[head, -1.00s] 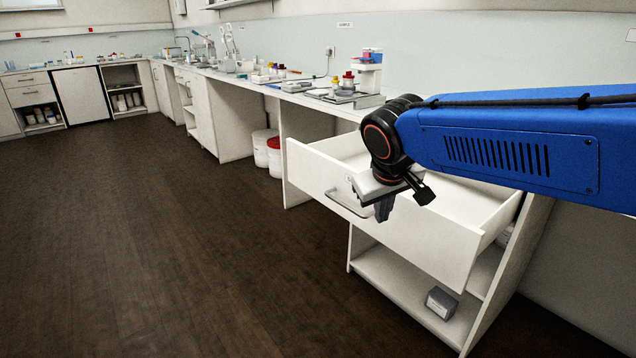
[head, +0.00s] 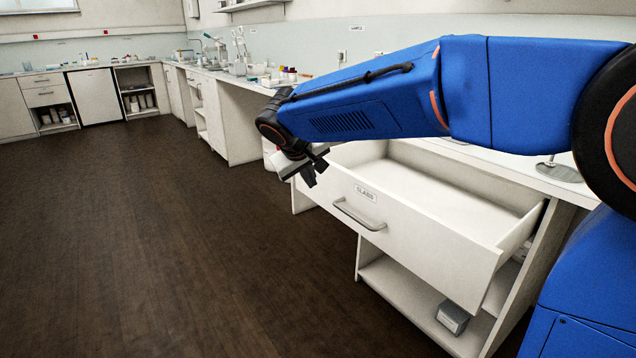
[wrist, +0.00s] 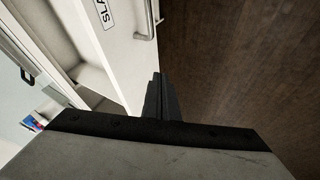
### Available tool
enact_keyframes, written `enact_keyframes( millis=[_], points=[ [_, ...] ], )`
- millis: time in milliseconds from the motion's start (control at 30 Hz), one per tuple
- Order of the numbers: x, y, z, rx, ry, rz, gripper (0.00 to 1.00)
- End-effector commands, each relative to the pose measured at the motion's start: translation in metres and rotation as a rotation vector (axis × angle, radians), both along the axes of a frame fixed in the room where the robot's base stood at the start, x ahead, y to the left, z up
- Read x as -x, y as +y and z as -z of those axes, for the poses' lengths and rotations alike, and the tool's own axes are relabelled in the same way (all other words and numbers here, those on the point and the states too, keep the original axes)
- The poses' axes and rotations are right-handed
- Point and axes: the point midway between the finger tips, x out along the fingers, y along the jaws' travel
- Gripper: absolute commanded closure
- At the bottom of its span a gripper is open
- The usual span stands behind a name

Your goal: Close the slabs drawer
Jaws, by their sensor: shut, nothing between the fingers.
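The slabs drawer (head: 430,243) is white, with a "SLABS" label and a metal bar handle (head: 358,214) on its front. It is pulled well out from the bench, and its inside looks empty. My gripper (head: 311,178) is shut and empty, at the far left end of the drawer front, left of the handle. I cannot tell whether it touches the drawer. In the wrist view my shut fingers (wrist: 160,98) point along the drawer front (wrist: 118,40), with the handle (wrist: 146,22) and part of the label ahead.
Below the drawer is an open shelf with a grey box (head: 452,316). The white worktop (head: 500,165) runs along the wall above. The dark wood floor (head: 150,240) in front and to the left is clear.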

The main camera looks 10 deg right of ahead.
Motion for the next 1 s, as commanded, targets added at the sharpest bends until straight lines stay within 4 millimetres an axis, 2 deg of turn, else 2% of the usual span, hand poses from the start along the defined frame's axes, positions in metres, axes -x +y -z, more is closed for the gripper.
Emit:
enact_keyframes(
  millis=[500, 800, 1000],
  points=[
    [-0.049, -0.021, 0.072, 0.002, 0.003, 0.002, 1.00],
    [-0.066, -0.050, 0.071, -0.001, 0.001, 0.003, 1.00],
    [-0.069, -0.055, 0.071, 0.000, 0.002, 0.002, 1.00]
  ],
)
